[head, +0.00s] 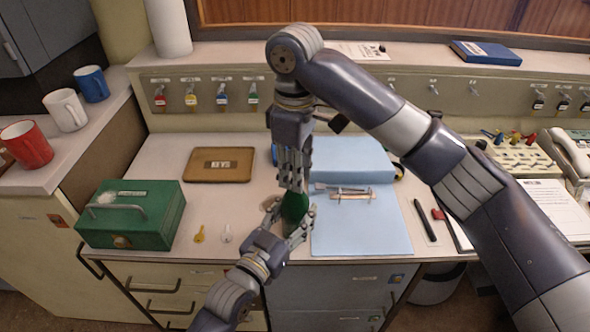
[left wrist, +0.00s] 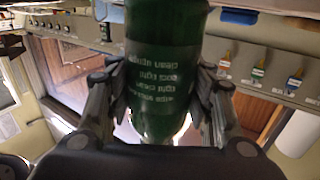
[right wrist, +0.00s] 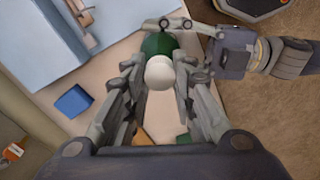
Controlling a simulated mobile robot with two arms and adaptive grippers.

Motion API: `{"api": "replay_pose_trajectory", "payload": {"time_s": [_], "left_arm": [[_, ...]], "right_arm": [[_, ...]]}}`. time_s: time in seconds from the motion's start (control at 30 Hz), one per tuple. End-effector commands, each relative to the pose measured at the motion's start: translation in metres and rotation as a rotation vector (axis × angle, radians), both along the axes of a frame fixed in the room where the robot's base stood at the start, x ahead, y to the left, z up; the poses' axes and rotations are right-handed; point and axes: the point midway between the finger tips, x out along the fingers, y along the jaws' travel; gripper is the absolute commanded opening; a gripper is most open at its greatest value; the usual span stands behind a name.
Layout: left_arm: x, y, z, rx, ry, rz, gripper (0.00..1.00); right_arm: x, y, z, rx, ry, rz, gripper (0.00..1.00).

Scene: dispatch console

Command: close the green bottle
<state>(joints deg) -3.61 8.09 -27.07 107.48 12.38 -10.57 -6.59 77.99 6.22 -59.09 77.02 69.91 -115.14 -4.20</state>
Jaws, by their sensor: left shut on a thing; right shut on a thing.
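The green bottle (head: 295,207) stands upright near the front of the counter, at the left edge of the light blue sheet. My left gripper (head: 289,222) is shut around its body. The bottle with pale label text (left wrist: 160,75) fills the space between the fingers in the left wrist view. My right gripper (head: 292,186) points straight down over the bottle and is shut on a white rounded stopper (right wrist: 160,73). In the right wrist view the stopper overlaps the green bottle (right wrist: 158,43). The fingers hide the bottle's mouth, so I cannot tell whether the stopper is seated.
A brown tray (head: 219,165) is behind.

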Motion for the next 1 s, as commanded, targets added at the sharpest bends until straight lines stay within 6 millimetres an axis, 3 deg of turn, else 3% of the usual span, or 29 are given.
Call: {"api": "replay_pose_trajectory", "payload": {"time_s": [0.5, 0.6, 0.73, 0.77, 0.8, 0.83, 1.0], "left_arm": [[-0.0006, -0.0007, -0.0006, 0.001, 0.000, -0.001, 0.00], [-0.0006, -0.0007, -0.0007, 0.001, 0.000, -0.001, 0.00], [-0.0007, -0.0008, -0.0007, 0.001, 0.000, -0.001, 0.00], [-0.0006, -0.0007, -0.0007, 0.001, 0.000, -0.001, 0.00], [-0.0007, -0.0008, -0.0007, 0.001, 0.000, -0.001, 0.00], [-0.0006, -0.0007, -0.0007, 0.001, 0.000, -0.001, 0.00], [-0.0005, -0.0005, -0.0007, 0.001, 0.000, -0.001, 0.00]], "right_arm": [[0.0009, -0.0003, -0.0004, 0.002, -0.002, -0.931, 0.00], [0.0009, -0.0004, -0.0004, 0.002, -0.002, -1.028, 0.00], [0.0010, -0.0004, -0.0004, 0.002, -0.003, -1.022, 0.00], [0.0011, -0.0005, -0.0004, 0.002, -0.003, -1.022, 0.31], [0.0010, -0.0004, -0.0004, 0.002, -0.002, -1.022, 0.40], [0.0010, -0.0004, -0.0004, 0.002, -0.002, -1.021, 0.44], [0.0008, -0.0005, -0.0005, 0.001, -0.001, -1.019, 0.44]]}}
